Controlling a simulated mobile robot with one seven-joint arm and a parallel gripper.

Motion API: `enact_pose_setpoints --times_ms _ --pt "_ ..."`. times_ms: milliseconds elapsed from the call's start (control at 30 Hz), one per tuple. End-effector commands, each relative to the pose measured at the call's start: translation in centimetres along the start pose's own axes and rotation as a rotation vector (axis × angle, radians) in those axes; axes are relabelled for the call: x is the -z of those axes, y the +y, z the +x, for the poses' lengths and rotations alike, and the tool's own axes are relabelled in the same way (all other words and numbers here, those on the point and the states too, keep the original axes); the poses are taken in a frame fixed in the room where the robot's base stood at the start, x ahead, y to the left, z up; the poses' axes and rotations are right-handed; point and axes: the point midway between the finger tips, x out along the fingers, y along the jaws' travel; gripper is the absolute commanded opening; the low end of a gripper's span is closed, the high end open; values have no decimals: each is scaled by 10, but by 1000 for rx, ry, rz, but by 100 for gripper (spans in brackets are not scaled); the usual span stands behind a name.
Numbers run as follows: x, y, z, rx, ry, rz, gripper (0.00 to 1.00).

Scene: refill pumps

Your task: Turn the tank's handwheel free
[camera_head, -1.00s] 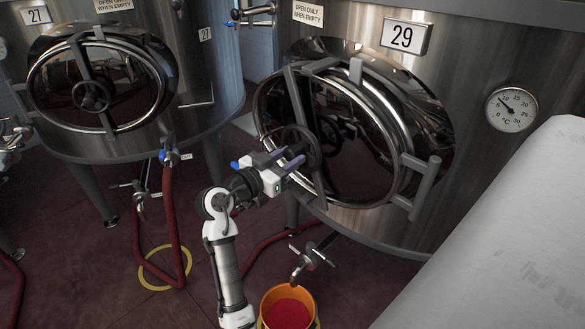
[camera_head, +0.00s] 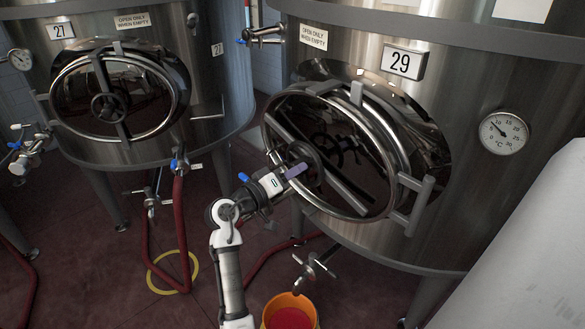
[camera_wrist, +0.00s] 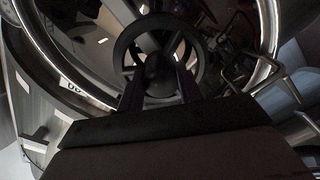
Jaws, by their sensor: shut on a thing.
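The tank numbered 29 (camera_head: 462,95) has an oval manway door with a dark handwheel (camera_head: 308,150) at its front. The wheel sits on a clamp bar (camera_head: 350,194) that lies diagonally across the door, upper left to lower right. My gripper (camera_head: 295,170) reaches the wheel from the lower left. In the wrist view the handwheel (camera_wrist: 160,68) faces me, and my gripper (camera_wrist: 160,84) has its fingers on either side of the hub, shut on it. The exact contact is dark.
Below the door are an outlet valve (camera_head: 313,268) and an orange bucket (camera_head: 290,312) with red contents. Tank 27 (camera_head: 208,85) stands left, with a red hose (camera_head: 180,230) to the floor. A pale surface (camera_head: 520,250) fills the lower right.

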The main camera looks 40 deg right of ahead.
Motion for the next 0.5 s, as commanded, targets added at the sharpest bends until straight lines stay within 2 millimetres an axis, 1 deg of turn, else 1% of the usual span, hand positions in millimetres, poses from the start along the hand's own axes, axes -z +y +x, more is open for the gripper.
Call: enact_pose_setpoints --times_ms 200,500 --pt "2 2 0 1 2 -133 0" --pt "1 1 0 1 2 -224 0"
